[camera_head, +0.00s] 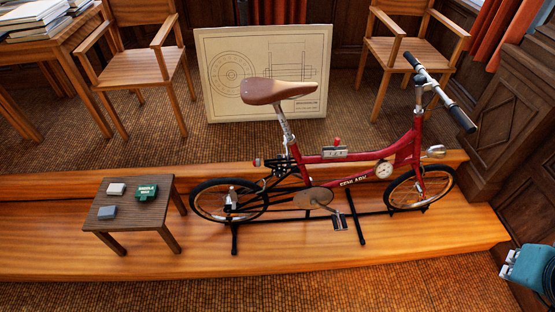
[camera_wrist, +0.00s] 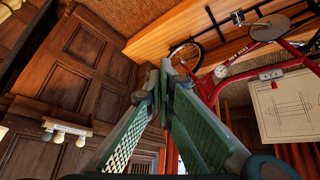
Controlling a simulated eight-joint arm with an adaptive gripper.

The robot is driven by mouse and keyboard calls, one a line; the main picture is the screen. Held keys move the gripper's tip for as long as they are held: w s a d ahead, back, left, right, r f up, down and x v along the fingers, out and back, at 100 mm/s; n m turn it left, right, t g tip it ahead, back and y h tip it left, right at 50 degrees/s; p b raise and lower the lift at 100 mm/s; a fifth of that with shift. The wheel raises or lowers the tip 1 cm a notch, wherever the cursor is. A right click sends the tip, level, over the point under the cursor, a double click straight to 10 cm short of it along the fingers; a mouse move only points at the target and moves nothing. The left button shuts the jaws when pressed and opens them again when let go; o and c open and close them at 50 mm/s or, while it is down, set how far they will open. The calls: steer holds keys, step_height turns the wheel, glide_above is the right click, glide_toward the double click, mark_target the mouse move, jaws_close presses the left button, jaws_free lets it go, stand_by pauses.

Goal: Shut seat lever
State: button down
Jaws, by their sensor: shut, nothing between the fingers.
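A red bicycle (camera_head: 350,177) stands on a black stand on the wooden step. Its brown saddle (camera_head: 278,90) sits on a silver seat post (camera_head: 285,125) above the frame. The seat lever is too small to make out clearly around the foot of the post. My gripper (camera_head: 506,264) is at the lower right edge, well apart from the bicycle. In the wrist view my gripper (camera_wrist: 166,75) has its green fingers together at the tips, with nothing between them. That view shows part of the red frame (camera_wrist: 232,78), upside down; the saddle is not in it.
A small dark table (camera_head: 130,232) with a green box (camera_head: 147,192) and two small blocks stands left of the bicycle. A drawing board (camera_head: 225,50) and wooden chairs stand behind. Wood panelling (camera_head: 505,125) rises at the right. The step's front (camera_head: 400,255) is clear.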

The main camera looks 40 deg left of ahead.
steer(key=w+a+f+n+h+b, duration=0.35)
steer(key=w+a+n, duration=0.35)
steer(key=w+a, duration=1)
steer(key=w+a+f+n+t+h+b, duration=0.15)
steer(key=w+a+f, duration=0.3)
steer(key=a, duration=0.65)
steer(key=w+a+f+n+t+b, duration=0.25)
steer(key=w+a+f, duration=0.2)
steer(key=a, duration=0.65)
steer(key=s+a+f+n+t+b, duration=0.1)
steer(key=s+a+f, duration=0.25)
steer(key=a, duration=0.45)
steer(key=s+a+f+n+t+b, duration=0.1)
steer(key=s+a+f+n+t, duration=0.1)
steer(key=a+f, duration=0.45)
steer(key=s+a+f+n+t+b, duration=0.1)
steer(key=s+a+f, duration=0.15)
steer(key=a, duration=0.65)
steer(key=s+a+f+n+t+y, duration=0.1)
steer(key=s+a+f+t, duration=0.1)
steer(key=s+a, duration=0.5)
steer(key=s+a+f+n+t+y, duration=0.1)
steer(key=s+a+f+t, duration=0.2)
steer(key=s+a, duration=0.4)
steer(key=shift+s+a+f+t+b, duration=0.3)
steer(key=shift+s+a+f+t, duration=0.15)
steer(key=shift+s, duration=2.8)
